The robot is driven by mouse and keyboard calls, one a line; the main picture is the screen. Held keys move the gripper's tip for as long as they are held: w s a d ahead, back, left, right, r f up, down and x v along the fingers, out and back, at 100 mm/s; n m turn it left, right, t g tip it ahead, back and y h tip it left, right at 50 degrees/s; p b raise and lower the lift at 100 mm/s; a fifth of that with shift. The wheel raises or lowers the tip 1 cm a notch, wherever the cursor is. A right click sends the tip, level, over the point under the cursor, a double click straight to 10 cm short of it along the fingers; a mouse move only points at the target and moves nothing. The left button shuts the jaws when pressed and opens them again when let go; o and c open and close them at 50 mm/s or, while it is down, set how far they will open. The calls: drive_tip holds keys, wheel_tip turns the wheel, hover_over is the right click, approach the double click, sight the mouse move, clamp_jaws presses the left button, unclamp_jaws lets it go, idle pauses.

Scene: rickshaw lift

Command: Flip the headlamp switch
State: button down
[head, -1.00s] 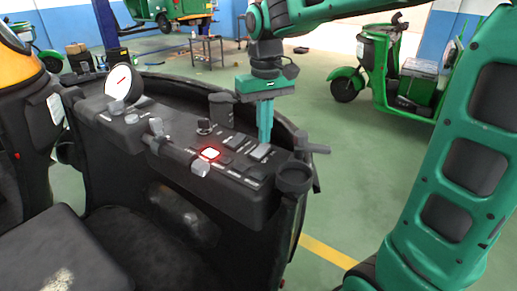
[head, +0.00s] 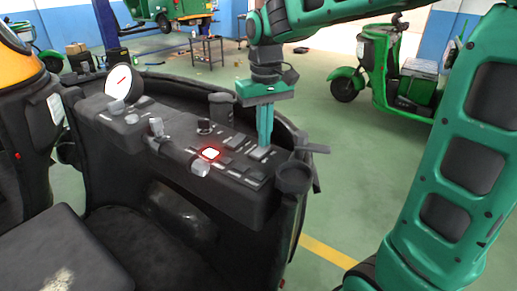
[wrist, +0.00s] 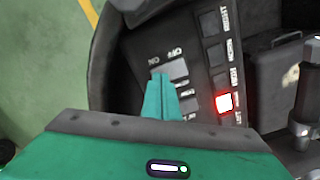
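My gripper (head: 264,145) points down at the black dash panel with its two teal fingers together. The fingertips are at a grey rocker switch (head: 259,153) on the panel's right part. In the wrist view this switch (wrist: 178,70) has ON and OFF lettering beside it, and the closed fingers (wrist: 160,88) overlap its near edge. I cannot tell whether they touch it. No headlamp label is readable, so I cannot tell from lettering which switch that is. Nothing is held between the fingers.
A red-lit button (head: 211,154) sits left of the rocker, in a row of labelled buttons. A handlebar grip and round cup (head: 293,178) stand at the panel's right end. A white gauge (head: 118,82) is at its left. A green rickshaw (head: 405,85) stands behind.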

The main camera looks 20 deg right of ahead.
drive_tip(key=shift+f, duration=0.15)
wheel_tip(320, 180, up, 7)
idle(1.0)
drive_tip(key=shift+s, duration=0.1)
idle(0.3)
